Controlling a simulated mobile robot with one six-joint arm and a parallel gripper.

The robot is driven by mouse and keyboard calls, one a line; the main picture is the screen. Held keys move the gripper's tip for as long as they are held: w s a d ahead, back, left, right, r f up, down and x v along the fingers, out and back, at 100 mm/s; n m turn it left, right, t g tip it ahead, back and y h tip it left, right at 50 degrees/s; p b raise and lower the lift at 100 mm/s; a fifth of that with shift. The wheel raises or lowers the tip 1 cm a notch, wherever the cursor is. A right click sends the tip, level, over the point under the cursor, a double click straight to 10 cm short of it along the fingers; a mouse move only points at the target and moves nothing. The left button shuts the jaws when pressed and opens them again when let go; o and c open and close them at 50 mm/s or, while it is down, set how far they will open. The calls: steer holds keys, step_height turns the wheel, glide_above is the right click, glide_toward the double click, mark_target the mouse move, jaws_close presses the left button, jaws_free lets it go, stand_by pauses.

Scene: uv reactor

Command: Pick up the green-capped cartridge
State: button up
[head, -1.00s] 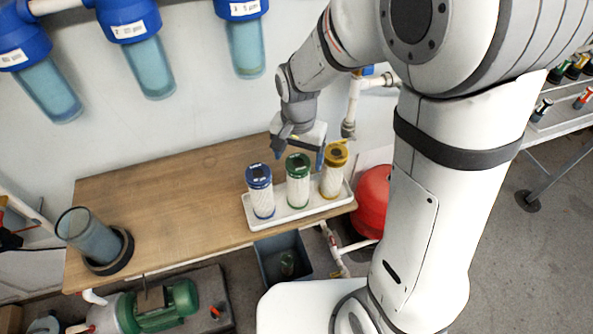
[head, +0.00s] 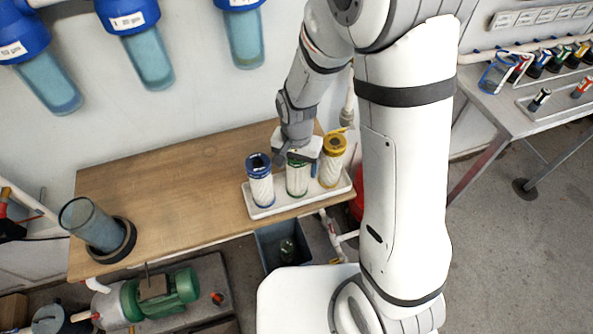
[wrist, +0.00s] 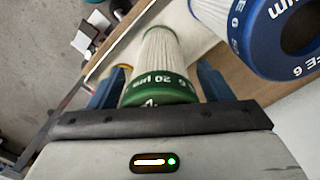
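The green-capped cartridge (head: 297,181) stands upright in the white tray (head: 262,212), between the blue-capped cartridge (head: 261,183) and the yellow-capped cartridge (head: 331,165). My gripper (head: 297,164) is directly above it, with its blue fingers on either side of the green cap. The gripper looks open, and its body hides part of the cap in the head view. In the wrist view the green-capped cartridge (wrist: 158,75) lies between the two fingers, and the blue-capped cartridge (wrist: 270,30) is close at the upper right.
The tray sits near the front edge of the wooden bench (head: 190,180). A clear cylinder (head: 92,226) in a dark ring stands at the bench's left. Blue filter housings (head: 137,45) hang on the wall above. A metal table (head: 505,105) with small items is at right.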

steer(key=c, duration=0.9)
